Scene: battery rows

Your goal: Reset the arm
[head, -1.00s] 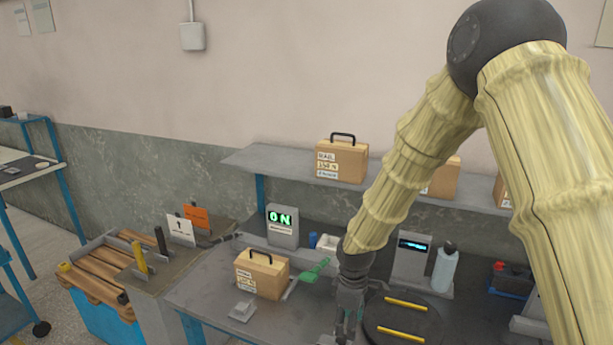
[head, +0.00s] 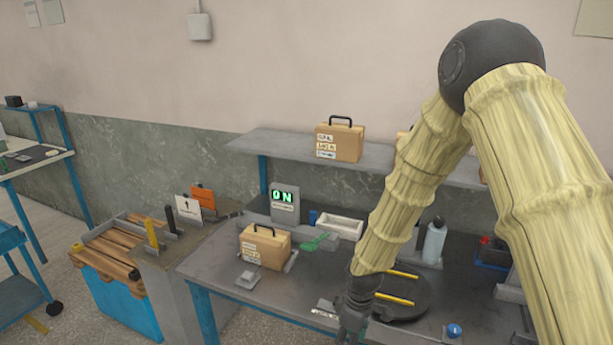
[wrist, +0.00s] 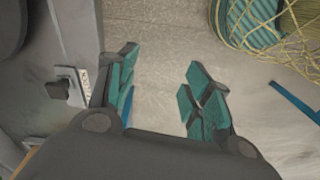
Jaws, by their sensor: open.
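My gripper (head: 352,318) hangs low at the front edge of the grey workbench (head: 225,270) in the head view, with my arm reaching down from the right. In the wrist view my gripper (wrist: 162,100) has its two teal-padded fingers spread apart. Nothing is between them; pale floor shows in the gap. The bench edge with a small dark knob on a labelled plate (wrist: 68,88) lies to the left of the fingers.
A tan battery case (head: 264,247) stands on the bench beside a green-handled tool (head: 314,243) and an ON display (head: 285,204). A round dark plate (head: 408,308) with yellow bars lies right of my gripper. Another case (head: 340,140) stands on the shelf.

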